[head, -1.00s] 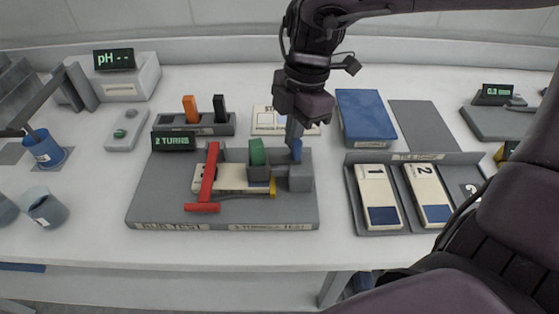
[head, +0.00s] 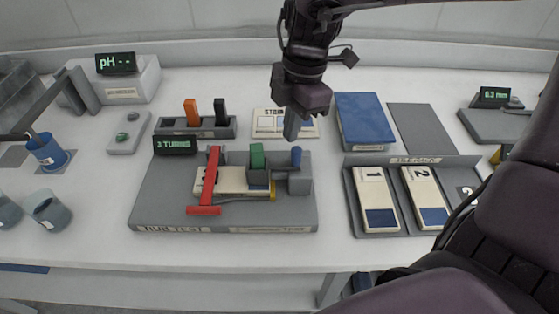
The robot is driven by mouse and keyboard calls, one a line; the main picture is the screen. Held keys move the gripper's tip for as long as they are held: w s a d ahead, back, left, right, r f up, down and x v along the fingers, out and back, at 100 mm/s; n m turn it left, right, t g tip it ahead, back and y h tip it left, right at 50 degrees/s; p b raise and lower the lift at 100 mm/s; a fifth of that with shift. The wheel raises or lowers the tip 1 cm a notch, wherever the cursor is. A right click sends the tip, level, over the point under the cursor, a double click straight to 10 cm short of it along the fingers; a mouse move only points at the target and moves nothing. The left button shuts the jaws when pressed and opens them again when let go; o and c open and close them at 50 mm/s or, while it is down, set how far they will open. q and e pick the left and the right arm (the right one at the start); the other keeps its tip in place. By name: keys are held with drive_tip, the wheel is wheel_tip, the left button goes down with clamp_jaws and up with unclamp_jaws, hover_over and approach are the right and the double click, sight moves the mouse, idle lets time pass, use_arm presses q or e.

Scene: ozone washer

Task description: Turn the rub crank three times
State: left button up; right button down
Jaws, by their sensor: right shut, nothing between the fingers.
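The rub test rig has a grey base (head: 160,205) near the table's middle. Its crank shows as a blue knob (head: 296,156) on a grey block (head: 300,182) at the rig's right end. A green block (head: 257,157) stands in a grey holder over a pale strip (head: 232,180), and a red T-shaped clamp (head: 208,185) crosses the strip. The small display (head: 175,146) reads "3 TURNS". My right gripper (head: 291,136) points down, shut and empty, above and behind the blue knob, apart from it. My left gripper is not in view.
Slots with orange and black pegs (head: 195,127) and a stain card (head: 268,123) lie behind the rig. A blue pad (head: 365,118) and a tray with cards 1 and 2 (head: 378,196) are to the right.

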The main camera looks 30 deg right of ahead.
wheel_tip(320, 180, up, 7)
drive_tip(key=p, duration=0.5)
drive_tip(key=shift+r, duration=0.15)
idle(0.4)
